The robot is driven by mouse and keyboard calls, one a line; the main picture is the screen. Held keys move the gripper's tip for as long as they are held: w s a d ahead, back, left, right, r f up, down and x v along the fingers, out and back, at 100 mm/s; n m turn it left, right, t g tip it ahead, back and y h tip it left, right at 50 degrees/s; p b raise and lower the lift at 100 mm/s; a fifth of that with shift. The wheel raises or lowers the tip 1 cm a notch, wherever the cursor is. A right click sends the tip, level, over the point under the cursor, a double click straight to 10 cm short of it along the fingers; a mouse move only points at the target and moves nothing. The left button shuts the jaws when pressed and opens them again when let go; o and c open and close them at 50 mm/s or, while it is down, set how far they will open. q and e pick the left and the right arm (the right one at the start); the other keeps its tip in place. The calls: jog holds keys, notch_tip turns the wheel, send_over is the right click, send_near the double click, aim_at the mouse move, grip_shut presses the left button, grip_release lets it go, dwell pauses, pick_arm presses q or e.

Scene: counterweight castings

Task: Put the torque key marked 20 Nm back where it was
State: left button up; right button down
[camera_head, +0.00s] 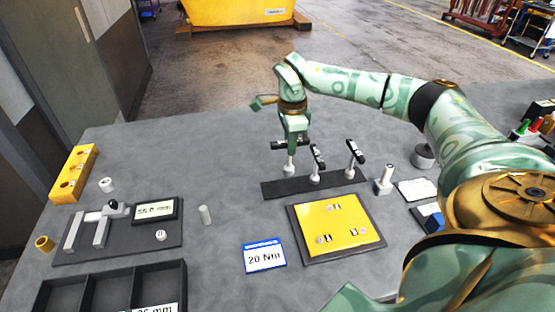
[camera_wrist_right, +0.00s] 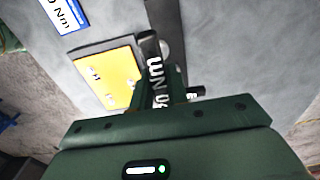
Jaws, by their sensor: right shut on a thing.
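My right gripper (camera_head: 291,140) points down and is shut on a torque key (camera_head: 290,166) with a black bar handle and a pale stem. The held key is over the left end of a dark rack strip (camera_head: 275,190); I cannot tell whether its foot touches the strip. In the right wrist view the held key (camera_wrist_right: 154,68) shows a label ending in "0 Nm", its first digit unclear. Two similar keys stand upright in the rack, one at the middle (camera_head: 316,163) and one at the right (camera_head: 353,161). My left gripper is not in view.
A card reading "20 Nm" (camera_head: 264,257) lies in front of the rack, beside a yellow plate (camera_head: 350,235) on a dark base. A caliper board (camera_head: 110,245) and a dark compartment tray (camera_head: 120,278) are at left.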

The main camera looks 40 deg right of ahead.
jog(key=w+a+f+b, duration=0.1)
jog(key=w+f, duration=0.2)
jog(key=f, duration=0.4)
jog(key=shift+w+a+f, duration=0.2)
jog(key=shift+f, duration=0.2)
jog(key=shift+s, duration=0.1)
jog(key=c, duration=1.4)
grip_release()
jog(key=shift+f, duration=0.1)
jog(key=shift+o, duration=0.2)
notch_tip(320, 180, up, 12)
jog(key=p, duration=0.1)
jog(key=shift+p, duration=0.4)
